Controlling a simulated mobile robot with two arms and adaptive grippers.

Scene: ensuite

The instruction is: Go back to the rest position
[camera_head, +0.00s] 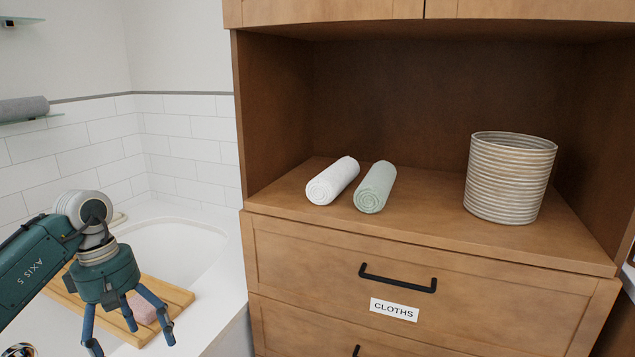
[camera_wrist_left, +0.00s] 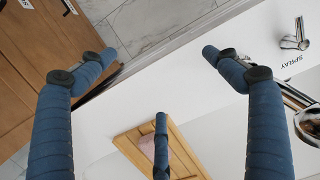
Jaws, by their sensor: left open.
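My left gripper (camera_head: 128,325) is at the lower left of the head view, pointing down in front of the bathtub. Its blue fingers are spread apart and hold nothing. In the left wrist view the fingers (camera_wrist_left: 160,70) are also wide apart, with the white tub edge and floor below them. My right gripper is in neither view.
A wooden bath tray (camera_head: 165,287) with a pink item (camera_head: 142,308) lies across the tub (camera_head: 180,245), close to my left gripper. A wooden cabinet (camera_head: 430,238) holds a white rolled towel (camera_head: 332,181), a green one (camera_head: 375,187) and a striped basket (camera_head: 508,178).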

